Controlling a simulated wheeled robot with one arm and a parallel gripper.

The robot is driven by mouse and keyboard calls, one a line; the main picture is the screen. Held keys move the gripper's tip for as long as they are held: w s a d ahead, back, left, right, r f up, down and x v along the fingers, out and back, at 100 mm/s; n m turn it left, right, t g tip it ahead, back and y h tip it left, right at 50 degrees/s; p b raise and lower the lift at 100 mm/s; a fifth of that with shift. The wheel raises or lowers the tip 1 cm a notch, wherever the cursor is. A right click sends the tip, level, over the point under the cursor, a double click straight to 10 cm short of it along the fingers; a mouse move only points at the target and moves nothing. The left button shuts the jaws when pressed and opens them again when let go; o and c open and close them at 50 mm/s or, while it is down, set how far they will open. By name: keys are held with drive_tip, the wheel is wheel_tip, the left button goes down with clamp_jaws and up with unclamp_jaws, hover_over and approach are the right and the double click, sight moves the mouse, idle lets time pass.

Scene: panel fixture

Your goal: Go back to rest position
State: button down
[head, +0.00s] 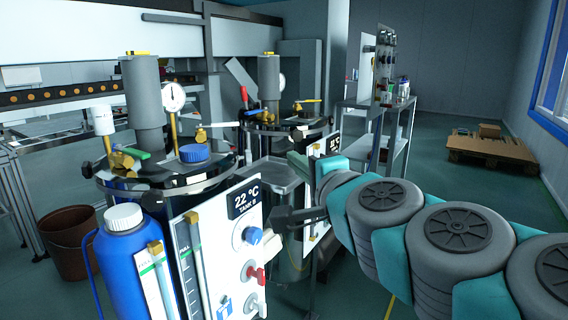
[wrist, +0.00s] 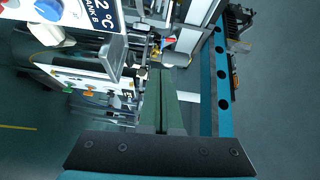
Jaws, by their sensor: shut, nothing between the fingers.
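My gripper (head: 279,217) is at the end of my teal and grey arm, just right of the white panel (head: 205,262) marked "22 °C TANK B". Its two fingers lie together in the wrist view (wrist: 161,100), with nothing between them. The panel has a blue knob (head: 253,236), a red handle (head: 256,274) and a grey knob below. In the wrist view the panel is at the upper left, with part of the blue knob (wrist: 48,10) showing. I cannot tell whether the fingertips touch the panel's edge.
A blue bottle (head: 128,258) stands left of the panel. Behind are tanks with gauges and valves (head: 173,97). A second panel (head: 318,228) is behind my gripper. A grey instrument stand (head: 384,100) is further back. Open floor lies at the right, with a pallet (head: 490,148).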

drive_tip(key=s+a+f+n+g+y, duration=0.2)
drive_tip(key=s+a+f+n+g, duration=0.25)
drive_tip(key=f+n, duration=0.35)
drive_tip(key=s+d+f+n+g+h, duration=0.1)
drive_tip(key=s+f+n+g, duration=0.15)
drive_tip(key=f, duration=0.45)
drive_tip(key=s+d+f+n+g+h, duration=0.15)
drive_tip(key=s+f+g, duration=0.25)
drive_tip(key=f, duration=0.4)
drive_tip(key=s+d+f+g+h, duration=0.3)
drive_tip(key=s+d+f, duration=0.2)
drive_tip(key=s+d, duration=0.2)
drive_tip(key=s+d+f+g+h, duration=0.3)
drive_tip(key=s+d+f+g, duration=0.1)
drive_tip(key=s+d, duration=0.3)
drive_tip(key=shift+s+d+f+n, duration=0.4)
drive_tip(key=shift+s+f, duration=0.2)
drive_tip(key=shift+s, duration=0.6)
drive_tip(key=shift+a, duration=0.15)
